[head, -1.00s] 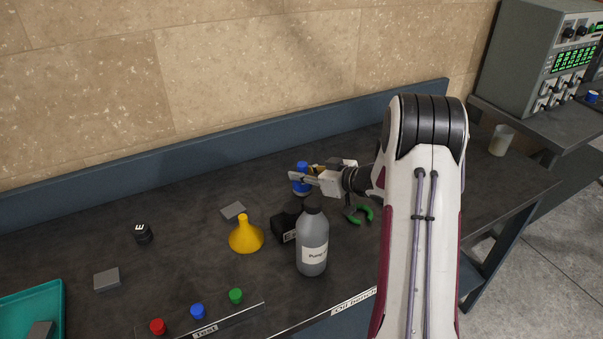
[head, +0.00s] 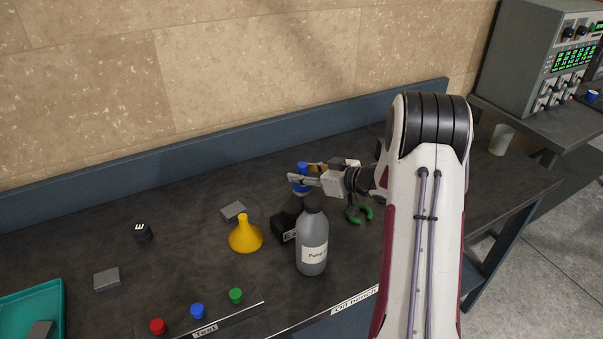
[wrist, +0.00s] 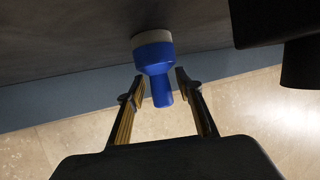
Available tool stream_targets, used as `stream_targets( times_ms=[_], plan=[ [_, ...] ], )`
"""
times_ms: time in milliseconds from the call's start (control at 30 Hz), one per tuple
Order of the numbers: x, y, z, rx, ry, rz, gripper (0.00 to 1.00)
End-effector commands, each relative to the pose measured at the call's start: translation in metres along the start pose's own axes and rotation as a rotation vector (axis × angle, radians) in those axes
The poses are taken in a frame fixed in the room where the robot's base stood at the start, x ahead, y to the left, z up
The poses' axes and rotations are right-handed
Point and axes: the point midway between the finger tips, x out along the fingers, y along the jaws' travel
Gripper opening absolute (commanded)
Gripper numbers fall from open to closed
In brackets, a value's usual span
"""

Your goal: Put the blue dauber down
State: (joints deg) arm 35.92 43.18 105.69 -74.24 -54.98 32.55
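The blue dauber (head: 301,172) stands upright on the dark bench behind the grey bottle, partly hidden by my gripper in the head view. In the wrist view the dauber (wrist: 155,58) shows its blue body and handle, with its pale base against the bench surface. My gripper (head: 291,173) is open around the handle. In the wrist view the fingertips (wrist: 160,80) lie on both sides of the handle, with a visible gap on each side.
A grey pump-oil bottle (head: 312,248) and a black block (head: 284,226) stand close in front. A yellow funnel (head: 245,235), a grey block (head: 233,211) and a green C-shaped piece (head: 366,213) lie nearby. Bare bench lies left of the dauber.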

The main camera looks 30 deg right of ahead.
Motion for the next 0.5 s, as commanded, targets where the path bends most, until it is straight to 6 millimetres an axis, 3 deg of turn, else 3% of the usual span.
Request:
stream_targets(
  times_ms=[500],
  plan=[
    [-0.073, 0.001, -0.001, -0.001, 0.002, 0.003, 0.35]
  ],
)
